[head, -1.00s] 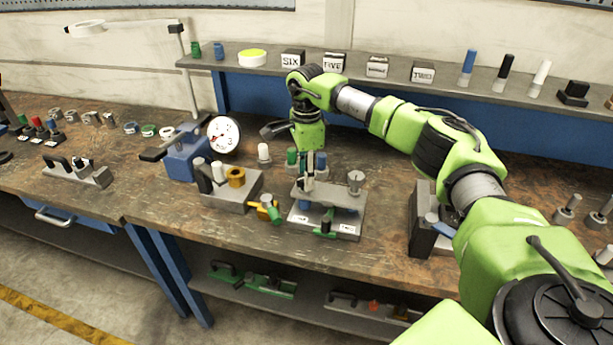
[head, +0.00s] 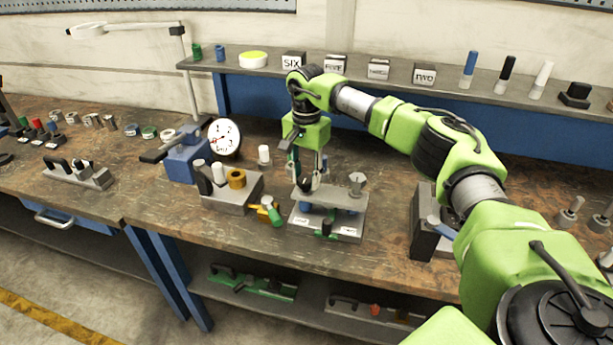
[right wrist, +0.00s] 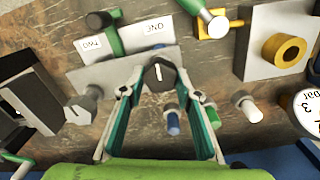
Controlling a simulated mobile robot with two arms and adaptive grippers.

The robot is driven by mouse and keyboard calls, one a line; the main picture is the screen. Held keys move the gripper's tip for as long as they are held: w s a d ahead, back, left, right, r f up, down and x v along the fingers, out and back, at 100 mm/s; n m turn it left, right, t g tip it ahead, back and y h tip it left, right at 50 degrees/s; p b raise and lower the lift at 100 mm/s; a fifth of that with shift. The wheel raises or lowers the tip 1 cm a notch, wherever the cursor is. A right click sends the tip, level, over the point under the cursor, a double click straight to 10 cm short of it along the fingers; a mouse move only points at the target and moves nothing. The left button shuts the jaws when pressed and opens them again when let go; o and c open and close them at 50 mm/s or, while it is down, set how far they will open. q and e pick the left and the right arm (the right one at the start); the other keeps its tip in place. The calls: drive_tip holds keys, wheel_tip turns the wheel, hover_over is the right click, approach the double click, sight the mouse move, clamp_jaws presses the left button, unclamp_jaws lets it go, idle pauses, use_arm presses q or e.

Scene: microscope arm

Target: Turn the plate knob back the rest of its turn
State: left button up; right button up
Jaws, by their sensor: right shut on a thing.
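The plate knob (right wrist: 159,75) is black with a white line on its top and shows between my right fingertips in the right wrist view. My right gripper (right wrist: 158,84) is shut on it, one finger on each side. In the head view the right gripper (head: 309,182) points down at the grey plate fixture (head: 345,199), which stands on the bench. The plate (right wrist: 190,84) also shows under the knob in the right wrist view. My left gripper is not in view.
A grey bolt-like post (head: 357,182) stands on the plate's right. A green-handled lever (right wrist: 113,40) lies by the labels. Blue and green pegs (right wrist: 172,122) stand close behind the fingers. A grey block with a brass ring (head: 236,178) stands left of the fixture.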

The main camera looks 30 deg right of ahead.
sight(307, 177)
drive_tip(key=shift+s+f+n, duration=0.15)
drive_tip(key=shift+f+n, duration=0.15)
drive_tip(key=o, duration=0.9)
drive_tip(key=shift+o, duration=1)
drive_tip(key=shift+r, duration=0.1)
drive_tip(key=shift+w+r, duration=0.2)
drive_tip(key=shift+r, duration=0.05)
wheel_tip(307, 177, up, 12)
drive_tip(key=shift+f, duration=0.25)
